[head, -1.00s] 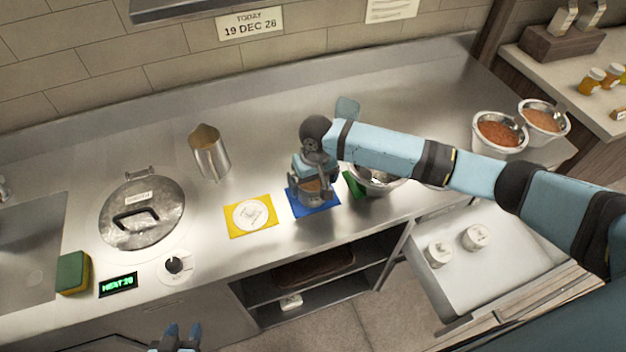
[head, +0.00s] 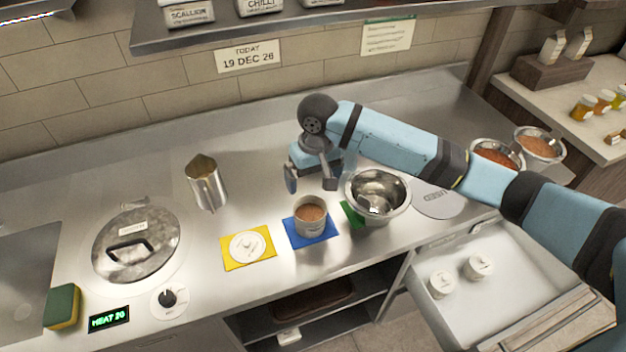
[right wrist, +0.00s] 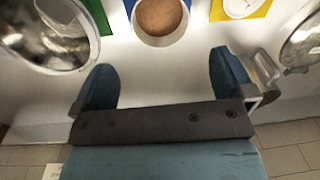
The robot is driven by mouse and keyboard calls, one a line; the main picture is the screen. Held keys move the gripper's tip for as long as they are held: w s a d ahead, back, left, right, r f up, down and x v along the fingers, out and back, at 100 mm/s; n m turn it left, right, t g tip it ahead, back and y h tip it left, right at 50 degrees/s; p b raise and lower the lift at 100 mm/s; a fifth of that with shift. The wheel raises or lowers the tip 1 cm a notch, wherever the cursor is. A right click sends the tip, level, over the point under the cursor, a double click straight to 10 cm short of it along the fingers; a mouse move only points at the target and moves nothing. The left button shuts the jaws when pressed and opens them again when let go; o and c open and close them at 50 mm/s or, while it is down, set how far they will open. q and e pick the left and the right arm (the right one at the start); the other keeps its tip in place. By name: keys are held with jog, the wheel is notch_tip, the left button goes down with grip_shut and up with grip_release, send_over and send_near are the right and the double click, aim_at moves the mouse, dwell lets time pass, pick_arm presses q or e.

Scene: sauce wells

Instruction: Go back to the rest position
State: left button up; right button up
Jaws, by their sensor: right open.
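My right gripper (head: 310,184) is open and empty above the counter, behind a small cup of brown sauce (head: 310,214). The cup stands upright on a blue mat (head: 328,232), apart from the fingers. In the right wrist view the gripper's two fingers (right wrist: 165,82) are spread wide, with the cup of sauce (right wrist: 160,15) beyond them and nothing between them. My left gripper is not visible in the head view now.
A metal bowl (head: 378,197) stands just right of the cup, by a green mat (head: 350,213). A yellow mat (head: 265,257) holds a white lid (head: 247,246). A metal jug (head: 206,184) and lidded pot (head: 138,243) stand left. An open drawer (head: 520,270) holds two white containers.

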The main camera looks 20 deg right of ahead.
jog(key=shift+f, duration=0.1)
jog(key=s+a+f+n+t+y, duration=0.1)
jog(key=s+a+f+y, duration=0.15)
jog(key=s, duration=0.45)
jog(key=s+a+f+n+t+y, duration=0.1)
jog(key=s+a+f, duration=0.2)
jog(key=s, duration=0.4)
jog(key=s+d+f+m+t+h, duration=0.15)
jog(key=s+d+h, duration=0.25)
jog(key=s+d, duration=1.1)
jog(key=w+a+f+t+y, duration=0.1)
jog(key=a+f+t, duration=0.1)
jog(key=f, duration=0.2)
jog(key=w+a+f+n+t+y, duration=0.1)
jog(key=w+a+f+t, duration=0.1)
jog(key=f, duration=0.3)
jog(key=w+a+f+t+y, duration=0.1)
jog(key=a+f+t, duration=0.2)
jog(key=f, duration=0.1)
jog(key=shift+w+f, duration=0.2)
jog(key=shift+w, duration=0.1)
jog(key=shift+t, duration=0.25)
jog(key=shift+c, duration=0.5)
